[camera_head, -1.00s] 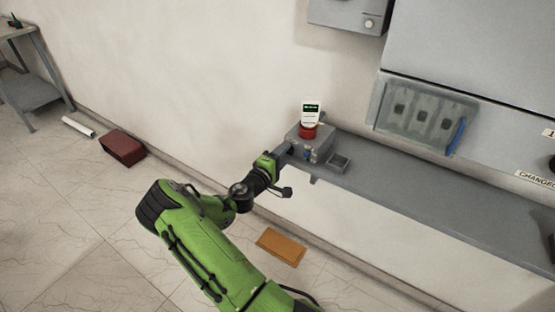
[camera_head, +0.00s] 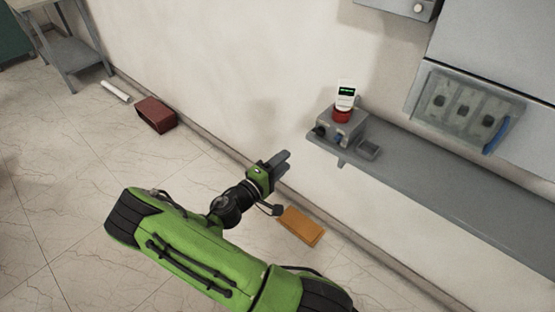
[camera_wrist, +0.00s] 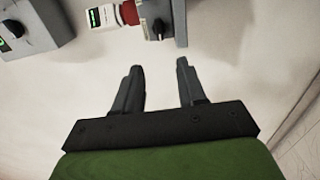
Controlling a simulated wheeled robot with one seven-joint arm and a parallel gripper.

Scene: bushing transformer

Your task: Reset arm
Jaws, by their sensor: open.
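My green arm reaches across the lower middle of the head view. My gripper (camera_head: 283,159) is in the air to the left of the grey shelf, apart from it. In the wrist view its two dark fingers (camera_wrist: 160,78) are spread with nothing between them. A grey box (camera_head: 342,124) stands on the left end of the shelf. A red part (camera_head: 342,116) and a white device with a small green-lit screen (camera_head: 346,93) are on top of it. In the wrist view the white device (camera_wrist: 103,17), red part and a black knob (camera_wrist: 158,27) show beyond the fingers.
The grey shelf (camera_head: 450,182) runs along the wall to the right. A clear-covered panel (camera_head: 465,105) is above it. An orange-brown slab (camera_head: 301,226), a dark red box (camera_head: 156,115) and a white roll (camera_head: 115,91) lie on the floor. A grey table (camera_head: 75,50) stands at the upper left.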

